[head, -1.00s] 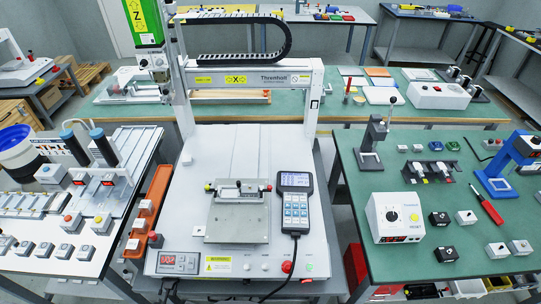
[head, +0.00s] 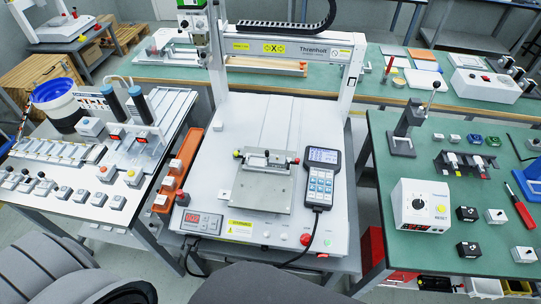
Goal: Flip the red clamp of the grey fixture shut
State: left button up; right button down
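The grey fixture (head: 262,196) is a flat plate on the white bed of the gantry screwdriver, in the middle of the head view. The red part is too small to tell whether the clamp stands open or lies shut. Grey rounded parts of my own body show at the bottom edge. Neither gripper is in view, and nothing of mine touches the fixture.
A handheld keypad (head: 321,178) lies right of the fixture, its cable running down the front. The gantry frame (head: 218,65) rises behind. An orange tray (head: 179,168) stands left of the bed. A green table (head: 400,255) with a white control box (head: 421,204) is at right.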

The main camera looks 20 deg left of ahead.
aim_at(296, 161)
jog(key=z, duration=0.55)
jog(key=k, duration=1.35)
jog(key=z, duration=0.6)
jog(key=i, duration=1.5)
jog(key=u, duration=1)
